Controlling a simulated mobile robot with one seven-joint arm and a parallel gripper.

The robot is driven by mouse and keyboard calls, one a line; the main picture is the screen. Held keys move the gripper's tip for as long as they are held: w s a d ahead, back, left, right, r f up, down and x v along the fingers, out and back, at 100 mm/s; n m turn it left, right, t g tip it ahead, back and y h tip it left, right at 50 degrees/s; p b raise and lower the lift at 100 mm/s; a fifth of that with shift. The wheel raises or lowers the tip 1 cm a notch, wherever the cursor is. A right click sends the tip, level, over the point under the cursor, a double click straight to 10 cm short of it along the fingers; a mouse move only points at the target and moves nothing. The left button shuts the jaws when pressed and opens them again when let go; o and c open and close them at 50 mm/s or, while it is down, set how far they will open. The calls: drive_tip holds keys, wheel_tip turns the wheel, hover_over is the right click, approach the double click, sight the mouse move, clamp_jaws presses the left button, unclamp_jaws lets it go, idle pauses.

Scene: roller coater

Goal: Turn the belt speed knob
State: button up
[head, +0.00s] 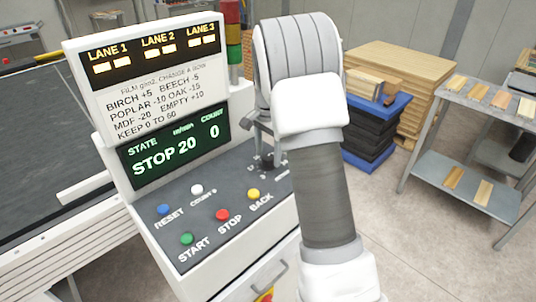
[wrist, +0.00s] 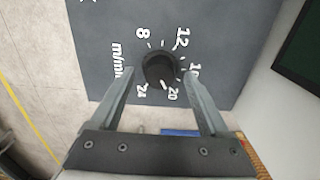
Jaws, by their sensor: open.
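The belt speed knob (wrist: 158,64) is a round black dial on the dark grey panel. Its scale shows 8, 12, 20, 24 and a partly covered number, and its white mark points towards 20. My gripper (wrist: 158,74) is open, with one finger to each side of the knob in the wrist view and a gap on both sides. I cannot tell how far the fingertips are above the panel. In the head view my arm covers much of the panel's right end; my gripper (head: 258,135) and the dark knob (head: 266,162) show partly beside it.
The display (head: 175,147) reads STOP, 20 and count 0. Start (head: 187,238), stop (head: 222,215), back (head: 253,194), reset (head: 163,209) and a white button (head: 197,188) sit left of the knob. A conveyor (head: 40,200) lies left; a grey trolley (head: 470,150) stands right.

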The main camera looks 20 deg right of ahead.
drive_tip(key=shift+f, duration=0.45)
drive_tip(key=shift+c, duration=0.2)
clamp_jaws()
drive_tip(key=n, duration=0.5)
drive_tip(key=shift+r+n, duration=0.1)
drive_tip(key=shift+n, duration=0.2)
drive_tip(key=n, duration=0.6)
idle(0.5)
